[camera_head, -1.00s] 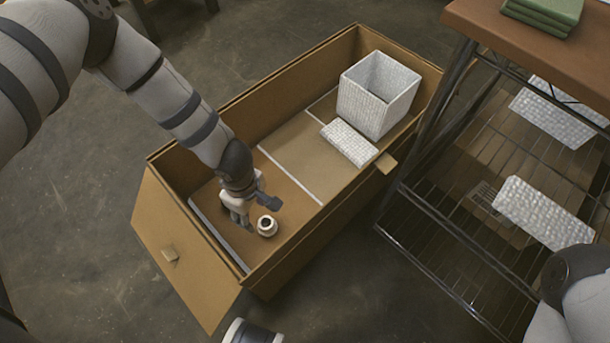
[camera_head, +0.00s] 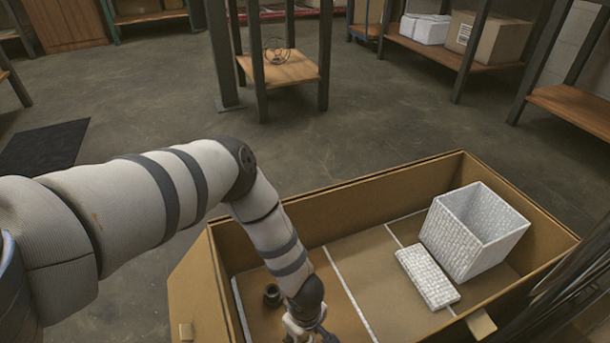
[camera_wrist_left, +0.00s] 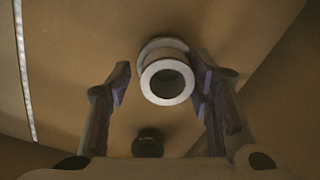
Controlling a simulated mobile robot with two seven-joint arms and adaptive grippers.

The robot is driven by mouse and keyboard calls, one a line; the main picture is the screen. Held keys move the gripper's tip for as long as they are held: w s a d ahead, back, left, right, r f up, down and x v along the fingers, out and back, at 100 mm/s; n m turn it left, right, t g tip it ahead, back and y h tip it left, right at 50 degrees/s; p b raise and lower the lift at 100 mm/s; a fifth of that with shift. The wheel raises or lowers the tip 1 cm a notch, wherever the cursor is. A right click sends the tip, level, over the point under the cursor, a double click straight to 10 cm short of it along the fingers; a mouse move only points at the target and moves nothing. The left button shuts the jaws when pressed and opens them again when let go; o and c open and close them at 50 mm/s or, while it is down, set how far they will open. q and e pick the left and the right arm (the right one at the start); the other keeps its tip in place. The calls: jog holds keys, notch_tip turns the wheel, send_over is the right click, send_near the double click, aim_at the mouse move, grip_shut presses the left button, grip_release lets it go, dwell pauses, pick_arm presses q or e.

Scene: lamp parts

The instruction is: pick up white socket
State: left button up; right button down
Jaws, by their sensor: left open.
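The white socket (camera_wrist_left: 167,80), a pale ring-shaped piece with a dark hole, is in the left wrist view over the brown box floor. My left gripper (camera_wrist_left: 159,68) is open with its fingers on either side of the socket. The right-hand finger looks very near it, with a clear gap on the left; I cannot tell whether they touch. In the head view my left gripper (camera_head: 306,331) reaches down into the cardboard box (camera_head: 222,245) at the bottom edge, and the white socket is not visible there. My right gripper is not in view.
A small dark round piece (camera_head: 272,295) sits in the same section, and also shows in the left wrist view (camera_wrist_left: 148,143). A white textured bin (camera_head: 470,235) and flat white block (camera_head: 428,277) occupy the box's right end. White strips (camera_head: 350,293) divide the floor.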

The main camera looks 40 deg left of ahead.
pick_arm(q)
jog(key=shift+r, duration=0.1)
jog(key=c, duration=1)
